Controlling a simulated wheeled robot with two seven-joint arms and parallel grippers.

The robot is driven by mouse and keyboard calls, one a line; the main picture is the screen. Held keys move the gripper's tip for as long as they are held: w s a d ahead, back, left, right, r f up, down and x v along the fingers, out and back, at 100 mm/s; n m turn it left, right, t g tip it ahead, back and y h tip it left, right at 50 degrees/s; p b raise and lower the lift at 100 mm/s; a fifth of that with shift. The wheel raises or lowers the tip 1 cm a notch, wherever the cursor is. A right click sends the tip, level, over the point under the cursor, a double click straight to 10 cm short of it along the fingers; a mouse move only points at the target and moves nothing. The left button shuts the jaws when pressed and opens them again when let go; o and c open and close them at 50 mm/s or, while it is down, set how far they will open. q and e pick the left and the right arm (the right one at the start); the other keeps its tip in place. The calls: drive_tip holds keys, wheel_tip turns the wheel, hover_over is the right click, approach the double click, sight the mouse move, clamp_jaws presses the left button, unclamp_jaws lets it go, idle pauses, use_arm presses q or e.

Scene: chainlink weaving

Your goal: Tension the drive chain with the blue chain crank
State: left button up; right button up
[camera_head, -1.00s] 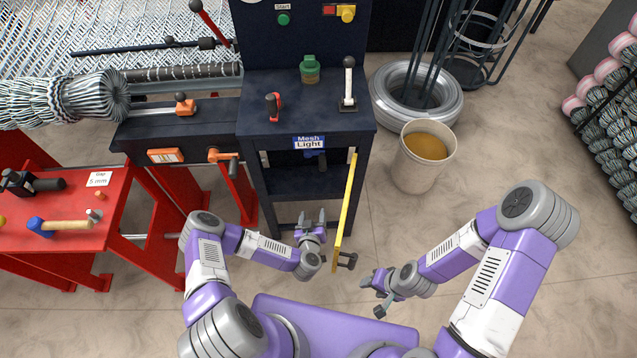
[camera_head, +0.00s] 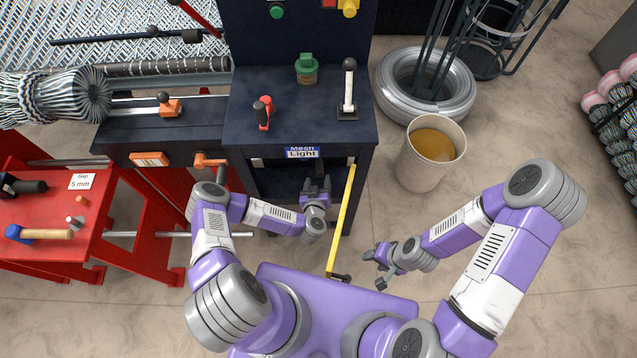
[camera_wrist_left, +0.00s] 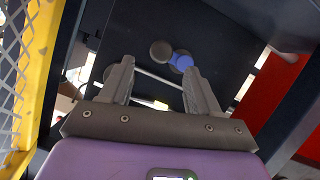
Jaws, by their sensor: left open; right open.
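The blue chain crank (camera_wrist_left: 181,61) appears in the left wrist view as a blue part beside a round grey disc, inside the dark cabinet (camera_head: 372,158). It lies beyond my left fingertips and between their lines, apart from them. In the head view I cannot make it out clearly in the shadowed opening. My left gripper (camera_head: 316,184) is open and empty at the cabinet's front opening; its two fingers also show in the left wrist view (camera_wrist_left: 158,75). My right gripper (camera_head: 376,262) is open and empty, right of the yellow-edged door. I cannot make out the drive chain.
The yellow-framed mesh door (camera_head: 342,220) stands swung open, close to the right of my left gripper; its frame (camera_wrist_left: 35,75) fills the wrist view's left edge. A bucket (camera_head: 420,170) stands right of the cabinet. A red table (camera_head: 55,215) is at left.

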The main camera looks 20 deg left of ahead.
sight(319, 175)
use_arm(q)
drive_tip(key=b+x, duration=0.1)
drive_tip(key=x, duration=0.3)
drive_tip(key=shift+f, duration=0.15)
drive_tip(key=shift+w+a+f, duration=0.1)
drive_tip(key=shift+w+f, duration=0.05)
drive_tip(key=shift+w, duration=0.45)
